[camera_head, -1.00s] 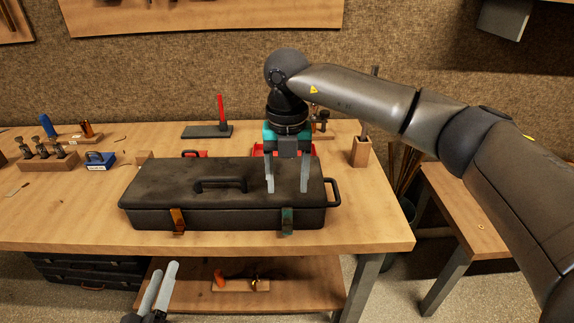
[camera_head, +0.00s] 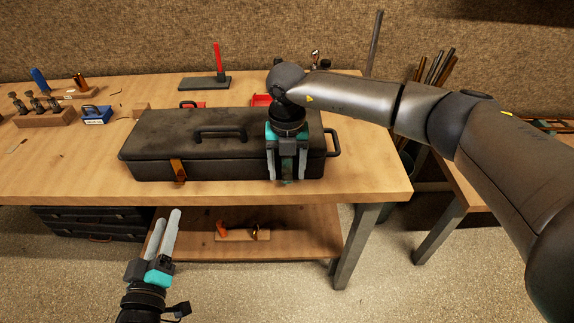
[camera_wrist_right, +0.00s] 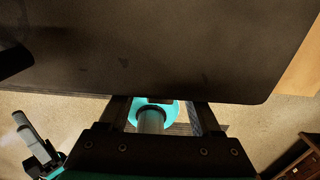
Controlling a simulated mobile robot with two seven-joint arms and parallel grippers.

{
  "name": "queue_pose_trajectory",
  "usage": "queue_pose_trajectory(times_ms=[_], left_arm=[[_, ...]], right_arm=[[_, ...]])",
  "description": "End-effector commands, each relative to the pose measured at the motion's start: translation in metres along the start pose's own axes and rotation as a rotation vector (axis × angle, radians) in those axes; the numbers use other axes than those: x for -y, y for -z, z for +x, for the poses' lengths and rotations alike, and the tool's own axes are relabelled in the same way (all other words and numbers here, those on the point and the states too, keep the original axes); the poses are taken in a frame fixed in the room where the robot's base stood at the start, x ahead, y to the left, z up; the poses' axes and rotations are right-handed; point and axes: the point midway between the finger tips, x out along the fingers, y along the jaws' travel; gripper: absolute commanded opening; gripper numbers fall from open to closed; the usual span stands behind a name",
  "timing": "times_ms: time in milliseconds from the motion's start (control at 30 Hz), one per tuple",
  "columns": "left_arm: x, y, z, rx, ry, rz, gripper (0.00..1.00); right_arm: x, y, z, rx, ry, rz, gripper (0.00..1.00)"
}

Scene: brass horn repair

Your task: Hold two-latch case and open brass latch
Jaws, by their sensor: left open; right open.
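The black two-latch case (camera_head: 165,130) lies closed on the workbench, with a handle (camera_head: 221,131) on its lid. Its orange-brown, brass-looking latch (camera_head: 178,170) hangs on the front at left. The second, greenish latch (camera_head: 286,182) at front right is mostly hidden by my right gripper. My right gripper (camera_head: 287,170) is open and points down at the case's front right edge, fingers either side of that latch; contact cannot be told. The right wrist view shows the lid (camera_wrist_right: 170,50) close to the fingers. My left gripper (camera_head: 166,226) is open and empty, low in front of the bench.
The bench top (camera_head: 365,175) is clear right of the case, where a side handle (camera_head: 334,142) sticks out. Behind stand a red-handled tool (camera_head: 217,60) and red trays. A blue block (camera_head: 96,115) and a wooden rack (camera_head: 44,118) are at left. A lower shelf (camera_head: 290,240) holds small parts.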

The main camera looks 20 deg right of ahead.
Motion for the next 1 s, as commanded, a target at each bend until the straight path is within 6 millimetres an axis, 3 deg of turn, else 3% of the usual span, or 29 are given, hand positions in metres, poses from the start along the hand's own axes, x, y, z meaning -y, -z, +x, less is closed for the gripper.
queue_pose_trajectory(times_ms=[67,600,1000], left_arm=[[0.0000,0.0000,0.0000,0.000,0.000,0.000,0.50],[0.0000,0.0000,0.0000,0.000,0.000,0.000,0.50],[0.0000,0.0000,0.0000,0.000,0.000,0.000,0.50]], right_arm=[[-0.0001,0.0001,-0.0001,0.000,0.000,0.000,0.60],[-0.0001,-0.0001,-0.0006,0.000,-0.001,0.000,0.00],[-0.0001,-0.0002,-0.0008,0.000,-0.001,0.000,0.00]])
